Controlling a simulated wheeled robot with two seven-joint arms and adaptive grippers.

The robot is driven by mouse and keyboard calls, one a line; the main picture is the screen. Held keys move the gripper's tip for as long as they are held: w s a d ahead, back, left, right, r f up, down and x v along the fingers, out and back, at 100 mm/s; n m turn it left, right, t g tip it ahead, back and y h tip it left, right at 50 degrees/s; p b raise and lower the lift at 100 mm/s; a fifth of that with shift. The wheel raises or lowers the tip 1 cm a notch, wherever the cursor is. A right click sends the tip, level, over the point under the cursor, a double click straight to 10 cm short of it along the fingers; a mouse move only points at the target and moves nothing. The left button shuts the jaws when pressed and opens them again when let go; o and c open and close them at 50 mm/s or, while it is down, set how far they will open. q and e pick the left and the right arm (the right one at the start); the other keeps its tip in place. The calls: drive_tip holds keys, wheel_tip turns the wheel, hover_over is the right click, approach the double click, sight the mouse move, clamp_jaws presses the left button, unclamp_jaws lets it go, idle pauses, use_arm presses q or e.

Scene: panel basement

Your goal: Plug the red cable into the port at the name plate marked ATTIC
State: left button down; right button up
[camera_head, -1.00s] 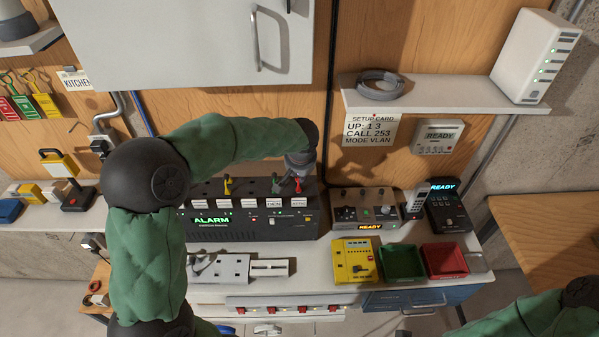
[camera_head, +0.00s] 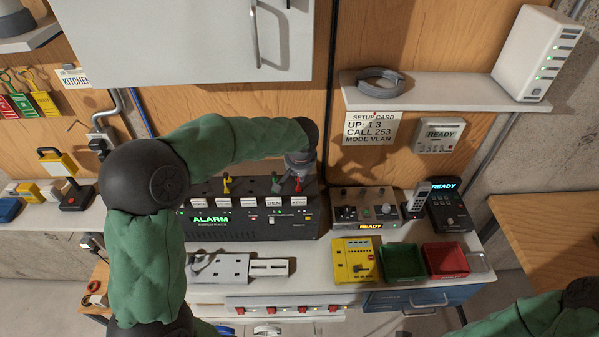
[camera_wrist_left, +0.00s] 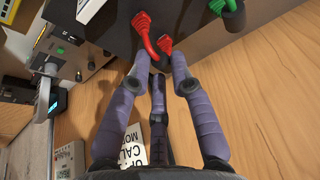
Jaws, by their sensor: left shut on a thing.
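My left gripper (camera_head: 298,163) is above the right end of the black patch box (camera_head: 250,228) and shut on the red cable (camera_head: 298,183). In the left wrist view my left gripper (camera_wrist_left: 158,62) has its fingertips close around a red piece (camera_wrist_left: 165,44), and a red plug end (camera_wrist_left: 144,30) stands beside it near the black box. The rightmost name plate (camera_head: 299,202) seems to read ATTIC, but the letters are tiny. Its port is hidden, and I cannot tell whether the plug is seated. My right gripper is out of view; only its arm shows.
A green cable plug (camera_head: 275,184) stands just left of the red one, and a yellow plug (camera_head: 227,184) stands further left. The box's display (camera_head: 210,219) reads ALARM. A grey mixer-like device (camera_head: 366,209) stands to the right. A cabinet (camera_head: 190,40) hangs above.

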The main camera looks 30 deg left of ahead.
use_arm(q)
drive_tip(key=c, duration=1)
unclamp_jaws()
drive_tip(key=o, duration=0.4)
drive_tip(key=shift+r, duration=0.1)
drive_tip(key=shift+r+p, duration=2.05)
drive_tip(key=shift+r, duration=1.65)
drive_tip(key=shift+f, duration=0.1)
